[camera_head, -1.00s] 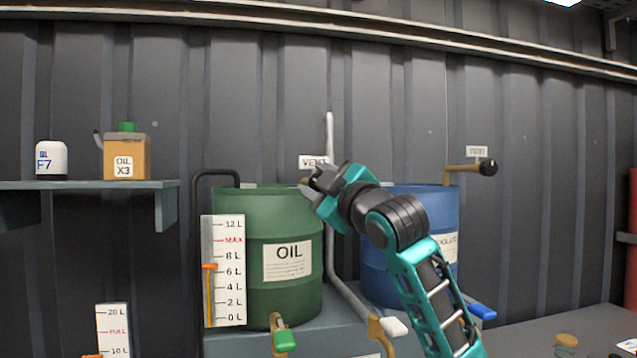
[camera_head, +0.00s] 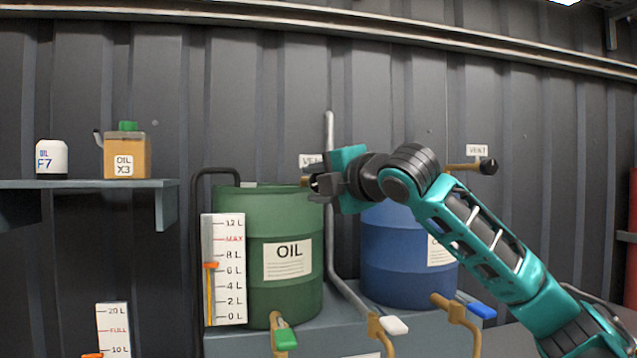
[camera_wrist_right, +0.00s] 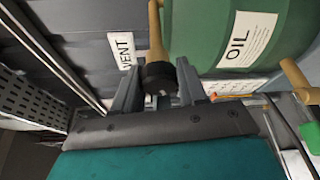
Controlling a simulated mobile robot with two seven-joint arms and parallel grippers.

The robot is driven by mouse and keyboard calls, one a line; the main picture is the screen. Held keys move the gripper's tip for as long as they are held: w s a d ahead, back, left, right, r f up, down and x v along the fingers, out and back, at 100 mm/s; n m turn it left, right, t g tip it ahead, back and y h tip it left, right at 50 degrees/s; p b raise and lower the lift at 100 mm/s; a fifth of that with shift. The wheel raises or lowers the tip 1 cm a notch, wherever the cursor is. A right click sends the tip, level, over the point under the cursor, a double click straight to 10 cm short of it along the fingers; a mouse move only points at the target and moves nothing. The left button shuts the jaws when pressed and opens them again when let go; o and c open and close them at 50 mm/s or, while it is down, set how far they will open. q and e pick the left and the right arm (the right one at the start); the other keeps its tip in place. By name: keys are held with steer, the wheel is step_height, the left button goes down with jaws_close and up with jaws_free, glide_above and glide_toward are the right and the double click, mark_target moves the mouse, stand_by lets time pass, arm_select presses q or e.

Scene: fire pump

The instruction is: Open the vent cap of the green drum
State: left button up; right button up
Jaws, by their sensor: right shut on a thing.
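The green drum (camera_head: 290,215), labelled OIL, stands at the middle of the head view. Its brass vent pipe (camera_head: 304,181) pokes out at the top right under a VENT label (camera_head: 311,160). My right gripper (camera_head: 318,184) is at the pipe's end and hides the cap in the head view. In the right wrist view the black vent cap (camera_wrist_right: 159,77) sits on the end of the brass pipe (camera_wrist_right: 155,35), between the two grey fingers of my right gripper (camera_wrist_right: 160,88), which is shut on it. My left gripper is out of view.
A blue drum (camera_head: 400,260) stands to the right, behind my right arm, with its own black vent cap (camera_head: 488,166). A grey vertical pipe (camera_head: 330,140) runs close behind my gripper. A level gauge (camera_head: 228,270) stands before the green drum. A shelf (camera_head: 90,184) is at left.

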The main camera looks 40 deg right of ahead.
steer(key=shift+f+n+g, duration=0.1)
steer(key=shift+n+g, duration=0.2)
steer(key=shift+n, duration=0.4)
steer(key=shift+a, duration=0.1)
steer(key=o, duration=1)
steer(key=s+a+r+b, duration=0.1)
steer(key=s+r+b, duration=0.1)
steer(key=s, duration=1)
steer(key=shift+s+a+b, duration=0.3)
steer(key=shift+a+b, duration=0.05)
steer(key=shift+b, duration=0.05)
steer(key=shift+f, duration=0.1)
